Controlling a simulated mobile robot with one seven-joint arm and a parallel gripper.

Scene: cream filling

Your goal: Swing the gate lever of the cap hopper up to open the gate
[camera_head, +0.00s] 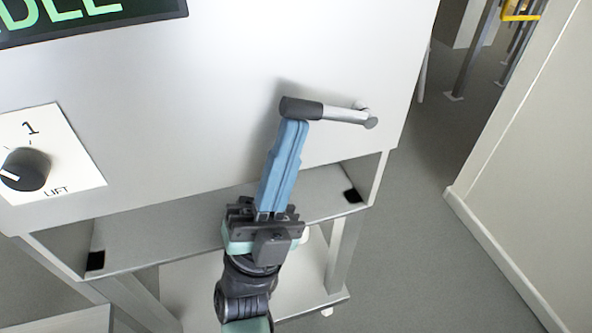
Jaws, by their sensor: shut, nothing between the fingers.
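The gate lever (338,114) is a short grey bar with a dark grip (300,108) at its left end and a round pivot (371,121) at its right end. It sits on the lower right of the white hopper panel (230,70) and lies close to level, its grip end slightly higher. My gripper (293,124) reaches up from below with its long blue fingers together. The fingertips are right under the dark grip and look to touch it; the exact contact is hidden. Nothing shows between the fingers.
A dark knob (25,169) on a white plate marked LIFT is at the left. A dark display (85,14) with green letters is at the upper left. A shelf (165,232) runs below the panel. Open floor (430,240) lies to the right, before a pale wall (540,140).

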